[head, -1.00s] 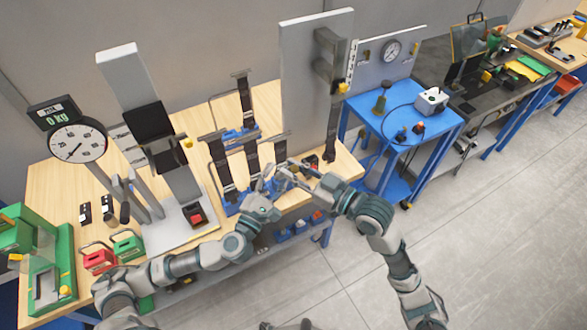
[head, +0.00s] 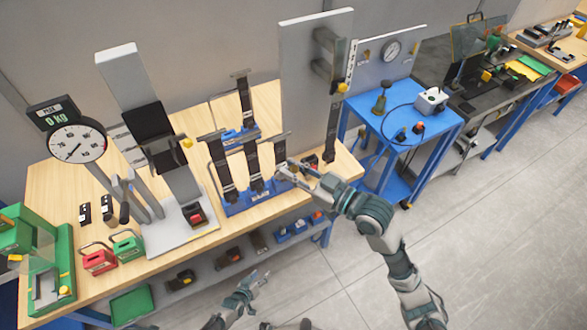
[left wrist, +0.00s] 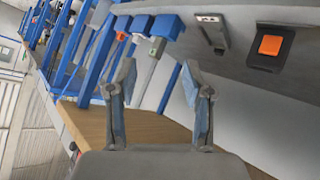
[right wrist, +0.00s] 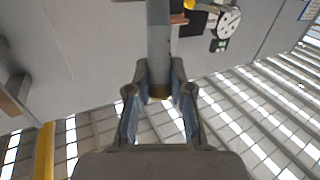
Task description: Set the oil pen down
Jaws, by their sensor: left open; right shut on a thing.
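My right gripper (head: 292,172) is over the front edge of the wooden workbench (head: 328,185), beside the blue rack. In the right wrist view its fingers (right wrist: 159,80) are shut on a grey cylinder with a brass-coloured end, which looks like the oil pen (right wrist: 158,45). The cylinder extends away from the fingers; its far end is out of the frame. The pen is too small to make out in the head view. My left gripper (head: 255,281) is open and empty, low in front of the bench. Its spread fingers also show in the left wrist view (left wrist: 159,85).
A blue rack (head: 240,204) with upright dark straps stands on the bench beside my right gripper. A dial scale (head: 78,142), red box (head: 98,260) and green box (head: 128,246) are at left. A blue cart (head: 395,130) is at right. Open floor lies in front.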

